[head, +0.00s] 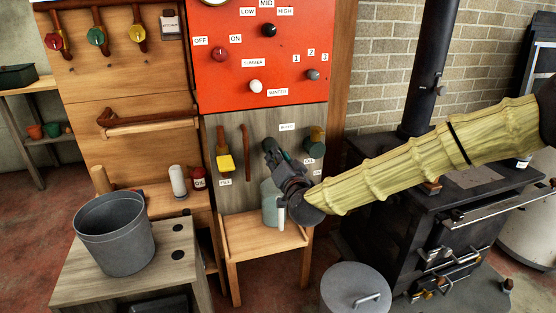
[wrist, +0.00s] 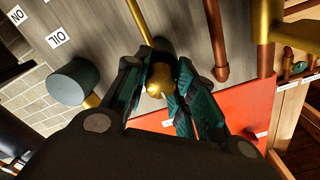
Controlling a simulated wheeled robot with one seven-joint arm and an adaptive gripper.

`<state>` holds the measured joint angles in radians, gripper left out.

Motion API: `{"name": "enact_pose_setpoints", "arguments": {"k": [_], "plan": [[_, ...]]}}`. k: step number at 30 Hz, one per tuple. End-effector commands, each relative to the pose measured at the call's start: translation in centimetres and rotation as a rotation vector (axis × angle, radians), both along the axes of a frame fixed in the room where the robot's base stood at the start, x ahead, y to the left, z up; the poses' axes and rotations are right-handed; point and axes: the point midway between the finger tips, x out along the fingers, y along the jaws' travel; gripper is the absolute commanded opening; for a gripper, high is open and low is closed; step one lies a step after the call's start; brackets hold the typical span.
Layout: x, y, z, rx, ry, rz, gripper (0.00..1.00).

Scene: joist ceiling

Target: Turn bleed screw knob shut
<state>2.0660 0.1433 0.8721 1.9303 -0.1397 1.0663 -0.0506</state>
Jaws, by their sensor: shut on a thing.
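The bleed screw knob is a rounded brass piece (wrist: 158,78) on a brass stem, in the middle of the wrist view. My gripper (wrist: 160,85) has its dark green fingers on either side of the knob and is shut on it. In the head view my gripper (head: 272,153) is at the grey-brown panel, below the BLEED label (head: 287,127). There it hides the knob. How far the knob is turned cannot be told.
A dark green knob (head: 315,140) by the OIL label is close on the right. A copper pipe (head: 246,152) and a yellow-handled valve (head: 224,161) are on the left. A wooden stand (head: 262,236) is below, and a black stove (head: 415,220) is at right.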

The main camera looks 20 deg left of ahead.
Motion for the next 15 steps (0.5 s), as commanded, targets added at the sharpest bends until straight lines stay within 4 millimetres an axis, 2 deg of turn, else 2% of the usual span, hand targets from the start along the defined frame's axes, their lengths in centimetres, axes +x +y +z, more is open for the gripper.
{"name": "enact_pose_setpoints", "arguments": {"k": [5,6,9,10,15], "plan": [[0.04,-0.05,-0.02,-0.001,-0.001,-0.001,0.02],[0.04,-0.05,-0.02,-0.001,-0.001,-0.001,0.28],[0.04,-0.04,-0.01,-0.001,-0.001,-0.001,0.46],[0.03,-0.03,-0.01,-0.001,-0.001,-0.001,0.49],[0.02,-0.01,0.0,-0.001,-0.001,0.0,0.49]]}}
